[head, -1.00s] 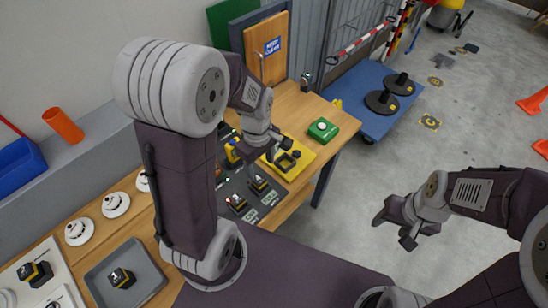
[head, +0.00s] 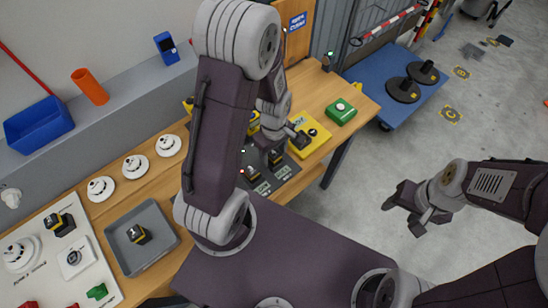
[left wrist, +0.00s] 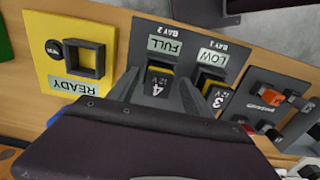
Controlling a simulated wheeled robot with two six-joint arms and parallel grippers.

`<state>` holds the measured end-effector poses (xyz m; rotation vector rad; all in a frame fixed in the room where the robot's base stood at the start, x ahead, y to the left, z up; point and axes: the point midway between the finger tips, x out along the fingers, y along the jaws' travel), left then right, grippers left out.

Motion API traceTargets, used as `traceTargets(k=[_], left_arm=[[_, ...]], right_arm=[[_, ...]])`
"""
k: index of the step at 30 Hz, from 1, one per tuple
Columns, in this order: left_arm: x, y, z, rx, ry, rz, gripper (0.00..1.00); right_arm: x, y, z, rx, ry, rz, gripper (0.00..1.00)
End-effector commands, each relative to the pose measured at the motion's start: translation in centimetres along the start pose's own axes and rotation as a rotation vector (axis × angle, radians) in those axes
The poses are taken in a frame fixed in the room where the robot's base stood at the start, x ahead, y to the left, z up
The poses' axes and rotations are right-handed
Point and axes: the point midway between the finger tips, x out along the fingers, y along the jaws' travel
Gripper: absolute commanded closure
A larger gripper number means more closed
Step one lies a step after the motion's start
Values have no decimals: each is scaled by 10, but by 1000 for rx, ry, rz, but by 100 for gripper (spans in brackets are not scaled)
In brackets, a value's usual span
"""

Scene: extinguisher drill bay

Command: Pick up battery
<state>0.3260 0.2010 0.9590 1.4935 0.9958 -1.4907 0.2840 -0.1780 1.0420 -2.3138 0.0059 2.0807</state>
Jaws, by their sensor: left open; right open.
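A dark charger (left wrist: 183,34) has two bays. A black and yellow battery marked 4 (left wrist: 158,84) sits in the bay labelled FULL, bay 2, and one marked 3 (left wrist: 217,96) sits in the LOW bay beside it. In the head view they are small: battery 4 (head: 275,158) and battery 3 (head: 251,173). My left gripper (head: 284,143) is open just above the charger; in the left wrist view its fingers (left wrist: 165,90) lie on either side of battery 4, contact unclear. My right gripper (head: 406,212) is open and empty over the floor.
A yellow READY plate (left wrist: 86,88) with a square socket lies beside the charger. A grey tray (head: 163,256) holds another battery (head: 138,234). A green box (head: 341,112) stands near the bench edge. A blue cart (head: 376,92) stands beyond.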

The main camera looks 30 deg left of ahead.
Motion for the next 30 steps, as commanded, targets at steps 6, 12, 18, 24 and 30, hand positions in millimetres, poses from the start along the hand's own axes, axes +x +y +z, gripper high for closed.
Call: traceTargets(k=[6, 12, 18, 24, 30], left_arm=[[6, 0, 0, 0, 0, 1, 42], [6, 0, 0, 0, 0, 1, 81], [6, 0, 0, 0, 1, 1, 100], [4, 1, 0, 0, 1, 2, 100], [-16, 1, -1, 0, 3, 6, 100]], right_arm=[[1, 0, 0, 0, 0, 0, 46], [1, 0, 0, 0, 0, 0, 46], [0, 0, 0, 0, 0, 0, 46], [0, 0, 0, 0, 0, 0, 46], [-1, 0, 0, 0, 0, 0, 46]])
